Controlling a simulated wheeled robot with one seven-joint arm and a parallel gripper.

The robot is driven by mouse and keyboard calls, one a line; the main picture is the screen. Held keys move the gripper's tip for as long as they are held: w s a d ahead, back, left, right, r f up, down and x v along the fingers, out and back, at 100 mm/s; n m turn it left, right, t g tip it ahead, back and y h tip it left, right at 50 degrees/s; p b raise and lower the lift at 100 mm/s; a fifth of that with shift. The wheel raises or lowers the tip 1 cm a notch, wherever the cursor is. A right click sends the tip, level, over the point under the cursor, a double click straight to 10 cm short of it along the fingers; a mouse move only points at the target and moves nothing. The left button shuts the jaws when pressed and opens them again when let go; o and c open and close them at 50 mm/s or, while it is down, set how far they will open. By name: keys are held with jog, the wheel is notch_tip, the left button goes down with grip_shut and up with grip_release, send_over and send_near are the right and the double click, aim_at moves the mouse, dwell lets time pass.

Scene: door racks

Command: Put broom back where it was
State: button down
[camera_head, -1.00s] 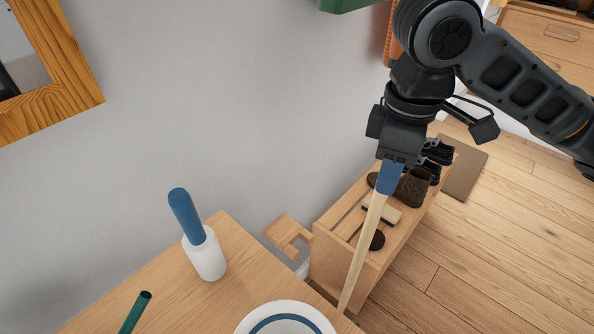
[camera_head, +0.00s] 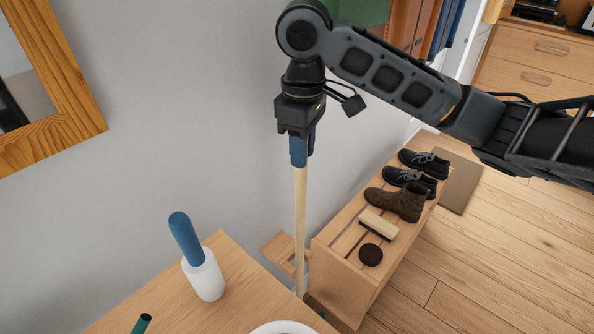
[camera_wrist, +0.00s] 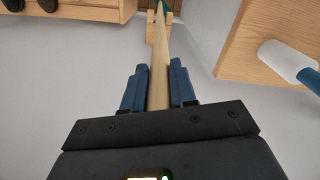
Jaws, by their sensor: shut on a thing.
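The broom has a pale wooden handle (camera_head: 300,225) that stands close to upright; it also shows in the wrist view (camera_wrist: 159,75). My gripper (camera_head: 300,160) has blue fingers and is shut on the handle near its top; in the wrist view the fingers (camera_wrist: 160,88) lie on both sides of it. A small wooden wall bracket (camera_head: 279,249) is low on the wall. The handle passes at the bracket's right end, and in the wrist view it overlaps the bracket's prongs (camera_wrist: 150,40). I cannot tell whether it is inside the notch. The broom's head is mostly hidden.
A wooden table (camera_head: 232,285) with a white holder (camera_head: 205,277) and a plate (camera_head: 285,328) stands at front left. A slatted shoe bench (camera_head: 335,255) with shoes and a brush is just right of the broom. Open floor (camera_head: 480,260) lies further right.

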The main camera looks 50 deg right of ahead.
aim_at(297, 175)
jog(key=shift+w+f+p, duration=0.15)
jog(key=shift+f, duration=0.85)
jog(key=shift+w+f+p, duration=0.1)
jog(key=shift+w+f, duration=0.1)
jog(key=shift+f, duration=0.85)
jog(key=shift+w+f+p, duration=0.15)
jog(key=shift+f, duration=0.85)
jog(key=shift+w+f, duration=0.2)
jog(key=shift+f, duration=0.45)
jog(key=c, duration=0.9)
grip_release()
